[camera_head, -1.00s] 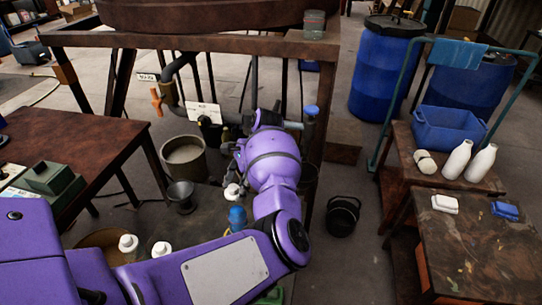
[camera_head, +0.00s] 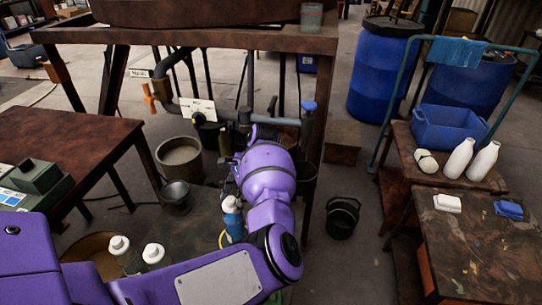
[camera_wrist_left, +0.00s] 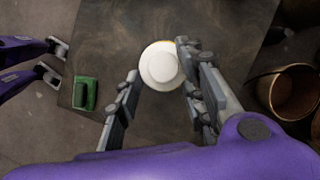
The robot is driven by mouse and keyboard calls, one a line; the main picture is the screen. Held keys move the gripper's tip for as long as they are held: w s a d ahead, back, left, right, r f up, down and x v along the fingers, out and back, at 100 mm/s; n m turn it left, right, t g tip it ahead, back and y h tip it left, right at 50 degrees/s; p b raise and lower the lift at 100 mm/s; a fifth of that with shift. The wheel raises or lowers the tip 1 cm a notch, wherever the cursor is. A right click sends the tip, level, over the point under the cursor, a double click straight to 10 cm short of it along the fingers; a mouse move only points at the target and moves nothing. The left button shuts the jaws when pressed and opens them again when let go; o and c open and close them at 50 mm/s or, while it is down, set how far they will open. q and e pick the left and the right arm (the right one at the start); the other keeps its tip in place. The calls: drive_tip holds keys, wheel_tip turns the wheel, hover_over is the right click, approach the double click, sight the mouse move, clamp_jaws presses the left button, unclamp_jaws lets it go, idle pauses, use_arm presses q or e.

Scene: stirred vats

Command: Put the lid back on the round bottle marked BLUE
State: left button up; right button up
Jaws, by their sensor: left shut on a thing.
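The round bottle (camera_head: 233,228) with the blue body stands on the low dark table, partly hidden by my purple left arm. A white lid (camera_head: 231,204) shows directly over its top, in line with it; I cannot tell whether it is seated. In the left wrist view the round white lid (camera_wrist_left: 159,66) lies between the two grey fingers of my left gripper (camera_wrist_left: 161,73), which is shut on it. The lid covers the bottle's mouth from there. In the head view the fingers are mostly hidden by the wrist. The BLUE marking is not readable.
Two white-capped bottles (camera_head: 120,246) (camera_head: 153,256) stand left of the blue one, by a brown tub (camera_wrist_left: 286,92). A green object (camera_wrist_left: 86,93) lies at the table edge. A grey funnel-like cup (camera_head: 175,197) and a bucket (camera_head: 180,160) stand behind.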

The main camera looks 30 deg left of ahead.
use_arm(q)
drive_tip(key=shift+f+b, duration=0.3)
drive_tip(key=shift+b, duration=0.7)
idle(2.3)
idle(0.4)
drive_tip(key=o, duration=0.9)
drive_tip(key=o, duration=0.5)
drive_tip(key=shift+r, duration=0.15)
drive_tip(key=shift+r+p, duration=1.6)
drive_tip(key=shift+r, duration=1.8)
